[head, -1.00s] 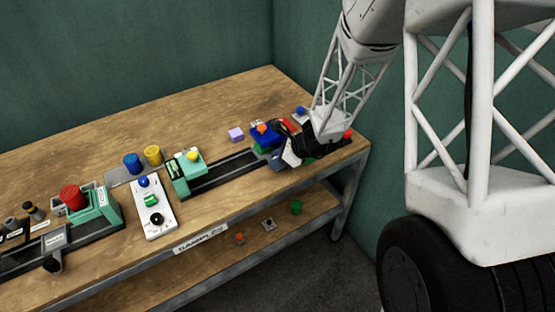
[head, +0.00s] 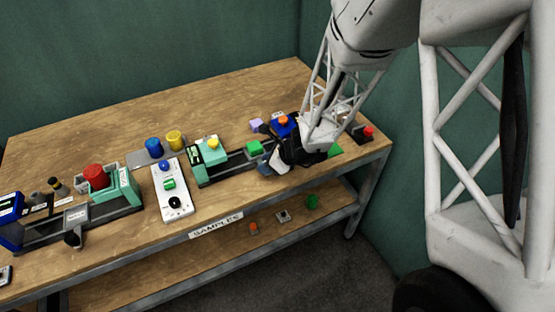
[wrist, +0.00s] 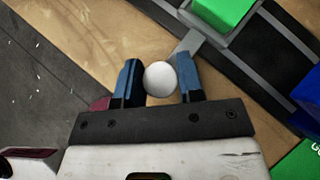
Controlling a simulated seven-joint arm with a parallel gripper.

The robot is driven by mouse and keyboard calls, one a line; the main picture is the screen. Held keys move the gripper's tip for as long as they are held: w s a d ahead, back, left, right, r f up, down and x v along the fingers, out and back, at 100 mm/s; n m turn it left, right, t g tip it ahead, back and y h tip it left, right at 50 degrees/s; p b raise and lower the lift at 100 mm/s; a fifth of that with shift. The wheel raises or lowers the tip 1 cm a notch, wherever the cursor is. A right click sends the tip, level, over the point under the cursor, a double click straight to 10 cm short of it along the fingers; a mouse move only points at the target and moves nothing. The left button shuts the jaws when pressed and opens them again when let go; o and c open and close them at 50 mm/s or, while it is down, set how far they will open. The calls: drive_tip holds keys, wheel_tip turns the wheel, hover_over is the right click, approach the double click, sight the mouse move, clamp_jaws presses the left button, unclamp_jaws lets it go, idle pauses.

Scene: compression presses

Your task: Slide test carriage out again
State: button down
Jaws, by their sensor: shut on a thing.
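The test carriage carries a green block (head: 254,147) on the dark rail (head: 236,161), between the teal press with the yellow knob (head: 213,143) and my gripper. A short gap of bare rail shows between press and block. In the wrist view a grey arm (wrist: 191,44) runs from beside the green block (wrist: 222,10) to a white ball knob (wrist: 160,79). My gripper (wrist: 150,80) is shut on this knob, one blue finger on each side. In the head view my gripper (head: 265,167) is low at the rail's front side and hides the knob.
A blue block with an orange top (head: 283,126) and a lilac block (head: 256,125) stand behind the rail. A red-topped dark item (head: 367,132) is at the right. A white control panel (head: 171,188) and a second press with a red cylinder (head: 96,176) stand left.

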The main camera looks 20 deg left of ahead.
drive_tip(key=shift+s+a+r, duration=0.1)
drive_tip(key=shift+s+a, duration=0.3)
drive_tip(key=shift+a, duration=0.05)
drive_tip(key=c, duration=0.8)
unclamp_jaws()
drive_tip(key=shift+o, duration=0.2)
drive_tip(key=shift+d, duration=0.1)
drive_tip(key=v, duration=0.7)
drive_tip(key=shift+d+r, duration=0.25)
